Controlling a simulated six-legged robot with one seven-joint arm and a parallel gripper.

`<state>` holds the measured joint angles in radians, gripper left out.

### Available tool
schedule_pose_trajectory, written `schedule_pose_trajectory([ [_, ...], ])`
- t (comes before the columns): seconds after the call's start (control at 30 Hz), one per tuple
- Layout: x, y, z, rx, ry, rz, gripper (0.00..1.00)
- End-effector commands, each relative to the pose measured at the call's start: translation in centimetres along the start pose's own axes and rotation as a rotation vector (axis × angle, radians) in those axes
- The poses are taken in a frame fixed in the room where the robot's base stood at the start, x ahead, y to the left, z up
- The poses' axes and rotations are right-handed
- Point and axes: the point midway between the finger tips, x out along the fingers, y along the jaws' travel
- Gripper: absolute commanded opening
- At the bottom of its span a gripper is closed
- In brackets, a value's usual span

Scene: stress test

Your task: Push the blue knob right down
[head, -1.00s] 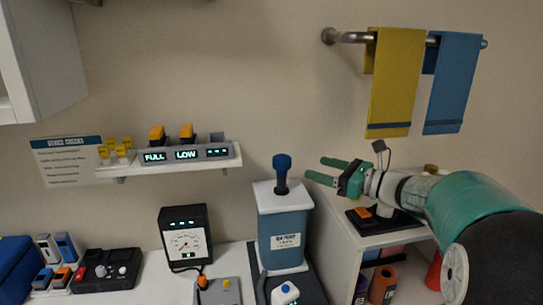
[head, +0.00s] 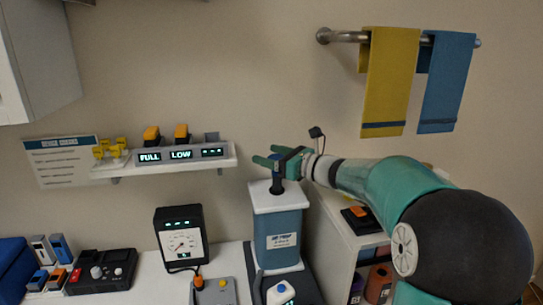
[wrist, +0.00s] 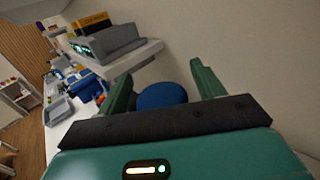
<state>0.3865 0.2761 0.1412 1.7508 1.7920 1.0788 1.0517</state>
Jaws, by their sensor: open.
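The blue knob stands on top of the blue pump box (head: 279,235) with a white lid; its dark blue stem (head: 278,185) shows below my gripper in the head view. In the wrist view the knob's round blue top (wrist: 161,96) sits between my two green fingers. My gripper (head: 265,158) is open, with its fingers around the knob's upper part. I cannot tell whether the fingers touch it. Part of the knob is hidden by the gripper in the head view.
A wall shelf (head: 107,168) with display modules stands left of the pump. A gauge (head: 183,242) sits on the counter to its left. Yellow (head: 389,80) and blue (head: 446,82) towels hang from a rail above right. A white cabinet (head: 338,245) stands beside the pump.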

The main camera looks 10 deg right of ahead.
Motion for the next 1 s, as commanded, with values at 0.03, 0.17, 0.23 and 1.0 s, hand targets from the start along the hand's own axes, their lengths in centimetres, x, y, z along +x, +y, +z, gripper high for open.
schedule_pose_trajectory([
  [0.03, 0.0, 0.0, 0.0, 0.000, 0.000, 0.000, 0.68],
  [0.17, 0.0, 0.0, 0.0, 0.000, 0.000, 0.000, 0.68],
  [0.23, 0.0, 0.0, 0.0, -0.001, 0.000, 0.000, 0.62],
  [1.0, 0.0, 0.0, -5.0, 0.000, 0.001, 0.000, 0.04],
])
